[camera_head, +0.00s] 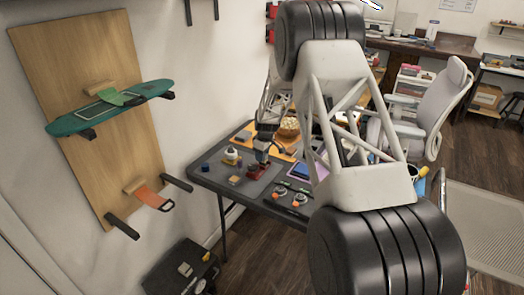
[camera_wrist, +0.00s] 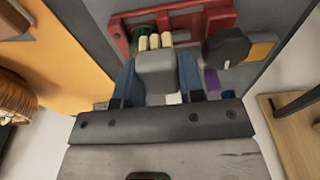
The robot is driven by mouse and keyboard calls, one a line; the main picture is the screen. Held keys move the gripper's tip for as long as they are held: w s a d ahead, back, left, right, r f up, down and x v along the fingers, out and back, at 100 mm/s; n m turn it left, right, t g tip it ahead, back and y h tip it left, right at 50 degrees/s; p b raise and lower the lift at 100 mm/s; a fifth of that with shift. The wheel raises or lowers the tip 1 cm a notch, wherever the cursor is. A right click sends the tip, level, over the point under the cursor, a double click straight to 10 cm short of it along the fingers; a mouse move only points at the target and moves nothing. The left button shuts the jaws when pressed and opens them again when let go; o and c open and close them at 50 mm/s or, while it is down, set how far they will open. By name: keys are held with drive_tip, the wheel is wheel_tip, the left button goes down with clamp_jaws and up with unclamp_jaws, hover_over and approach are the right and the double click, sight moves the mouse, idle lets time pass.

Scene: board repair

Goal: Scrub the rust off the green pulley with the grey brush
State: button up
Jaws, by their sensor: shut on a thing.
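My gripper (camera_wrist: 158,72) is shut on the grey brush (camera_wrist: 157,75), whose block sits between the two blue-grey fingers in the wrist view. Its cream bristles (camera_wrist: 154,42) point away from the gripper, toward a red holder (camera_wrist: 195,20). Part of the green pulley (camera_wrist: 142,33) shows at the holder, right beside the bristles; the rest is hidden behind the brush. I cannot tell whether bristles and pulley touch, and no rust can be made out. In the head view my gripper (camera_head: 263,148) is over the dark table (camera_head: 225,185), just above the red holder (camera_head: 257,169).
In the wrist view a dark round-ended object (camera_wrist: 228,47) is right of the brush. An orange mat (camera_wrist: 60,60) and a bowl (camera_wrist: 15,97) are at left. In the head view a yellow object (camera_head: 232,158) and a blue block (camera_head: 205,168) stand left of the gripper.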

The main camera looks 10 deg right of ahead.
drive_tip(key=shift+w+d+f, duration=0.1)
drive_tip(key=shift+w+f, duration=0.1)
drive_tip(key=shift+f, duration=0.4)
drive_tip(key=shift+w+d, duration=0.3)
drive_tip(key=shift+w, duration=0.65)
drive_tip(key=shift+c, duration=0.3)
drive_tip(key=shift+w+d+r, duration=0.1)
drive_tip(key=shift+w+r, duration=0.05)
drive_tip(key=shift+w, duration=0.1)
drive_tip(key=shift+w+f, duration=0.2)
drive_tip(key=shift+w+d+r, duration=0.1)
drive_tip(key=shift+w+d, duration=0.05)
drive_tip(key=shift+w, duration=0.1)
drive_tip(key=shift+s, duration=0.5)
drive_tip(key=shift+s+a+f, duration=0.2)
drive_tip(key=shift+a, duration=0.05)
drive_tip(key=shift+s+a+r, duration=0.15)
drive_tip(key=shift+s+a, duration=0.05)
drive_tip(key=shift+s, duration=0.35)
drive_tip(key=shift+s+a, duration=0.2)
drive_tip(key=shift+s, duration=0.5)
drive_tip(key=shift+w+r, duration=0.1)
drive_tip(key=shift+r, duration=4)
